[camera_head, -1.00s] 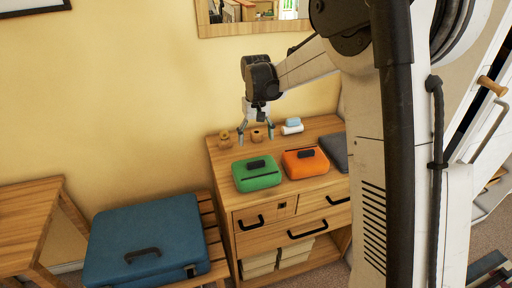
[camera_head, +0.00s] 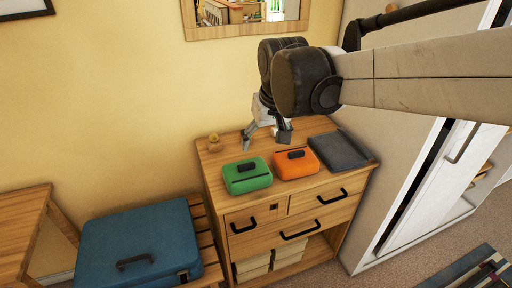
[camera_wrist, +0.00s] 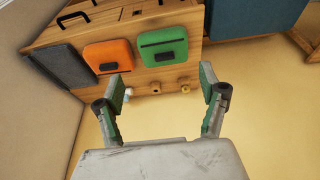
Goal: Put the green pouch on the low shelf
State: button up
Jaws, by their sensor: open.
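The green pouch (camera_head: 247,176) lies on top of the wooden dresser, at its front left, with a black handle on it. It also shows in the wrist view (camera_wrist: 164,46), beyond my fingertips. My gripper (camera_head: 267,139) is open and empty above the back of the dresser top, behind the pouches and apart from them. Its two fingers are spread in the wrist view (camera_wrist: 161,88). The low shelf (camera_head: 318,250) is the open space under the dresser's drawers, with pale bins (camera_head: 252,268) at its left.
An orange pouch (camera_head: 296,164) lies right of the green one, and a dark grey folder-like case (camera_head: 341,150) lies further right. Small wooden knob-like objects (camera_head: 214,143) stand at the back. A blue suitcase (camera_head: 137,240) rests on a slatted bench at left. A white cabinet is at right.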

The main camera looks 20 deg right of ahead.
jog(key=s+f+t, duration=0.2)
jog(key=s+t, duration=0.1)
jog(key=s, duration=1.1)
jog(key=shift+s, duration=0.15)
jog(key=shift+o, duration=0.6)
jog(key=shift+s+f, duration=0.35)
jog(key=shift+s, duration=0.15)
jog(key=shift+w, duration=0.1)
